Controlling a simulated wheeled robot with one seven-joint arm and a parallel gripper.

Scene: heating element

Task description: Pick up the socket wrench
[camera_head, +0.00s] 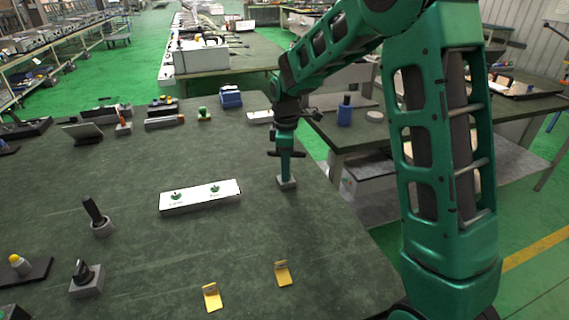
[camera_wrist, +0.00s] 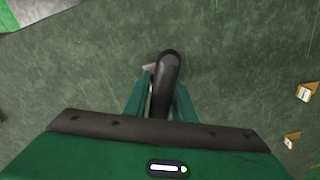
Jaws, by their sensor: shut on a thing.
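My gripper (camera_head: 286,166) points straight down at the right part of the dark green table. In the wrist view my gripper (camera_wrist: 160,98) has its two green fingers shut on a dark rounded handle (camera_wrist: 166,70), which I take to be the socket wrench. A small grey block (camera_head: 287,183) sits on the table right below the fingers in the head view. The fingers hide most of the tool there, and I cannot tell whether it is still in the block.
A white panel (camera_head: 200,197) with green marks lies left of my gripper. Two dark-handled tools in grey holders (camera_head: 103,228) (camera_head: 87,287) stand at the left front. Two yellow pieces (camera_head: 212,298) (camera_head: 283,273) lie in front. The table's right edge is close to my gripper.

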